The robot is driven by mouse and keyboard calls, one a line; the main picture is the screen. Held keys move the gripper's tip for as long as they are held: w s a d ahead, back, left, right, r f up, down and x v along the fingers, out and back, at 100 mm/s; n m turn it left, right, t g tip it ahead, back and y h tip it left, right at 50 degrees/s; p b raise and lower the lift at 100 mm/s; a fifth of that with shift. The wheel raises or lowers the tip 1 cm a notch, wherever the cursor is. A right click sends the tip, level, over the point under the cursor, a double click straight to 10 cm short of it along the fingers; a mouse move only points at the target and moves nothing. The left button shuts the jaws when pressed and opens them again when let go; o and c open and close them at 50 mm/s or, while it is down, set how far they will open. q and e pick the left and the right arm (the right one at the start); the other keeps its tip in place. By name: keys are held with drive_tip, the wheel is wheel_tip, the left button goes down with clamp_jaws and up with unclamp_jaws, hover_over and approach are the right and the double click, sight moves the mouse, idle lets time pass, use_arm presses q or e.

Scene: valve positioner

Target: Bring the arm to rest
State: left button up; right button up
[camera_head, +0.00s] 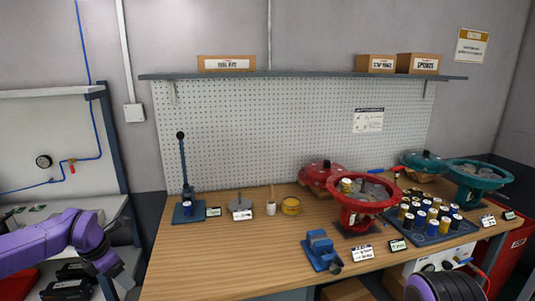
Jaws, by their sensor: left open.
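My left arm (40,243) is purple and comes in from the left edge, bent downward at its end. My left gripper (122,280) hangs at the lower left, open, with nothing seen in it. It is left of the wooden workbench (215,255) and apart from the parts on it. A purple and black part of my right arm (448,286) shows at the bottom right; its gripper is not in view.
The bench holds a blue lever press (187,207), a blue vise (321,251), a red actuator housing (361,213), a teal housing (478,178) and a tray of several cylinders (440,238). The bench's left front is clear. A shelf (300,76) runs above.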

use_arm(q)
drive_tip(key=s+d+f+m+t+y+b, duration=0.1)
drive_tip(key=s+d+f+m+y, duration=0.4)
drive_tip(key=f, duration=0.5)
drive_tip(key=s+d+f+m+t+y, duration=0.1)
drive_tip(key=s+d+f+m+y, duration=0.1)
drive_tip(key=s+f+m, duration=0.55)
drive_tip(key=s+d+f+m+h, duration=0.1)
drive_tip(key=s+f+m, duration=0.3)
drive_tip(key=s, duration=0.7)
drive_tip(key=s+d+f+m+g+h+b, duration=0.1)
drive_tip(key=s+f+m, duration=0.4)
drive_tip(key=s, duration=0.7)
wheel_tip(320, 180, down, 2)
drive_tip(key=shift+s+f+g, duration=0.15)
drive_tip(key=shift+s+g, duration=0.05)
drive_tip(key=shift+g, duration=0.1)
use_arm(e)
drive_tip(key=shift+w+f, duration=0.2)
drive_tip(key=shift+f, duration=1.05)
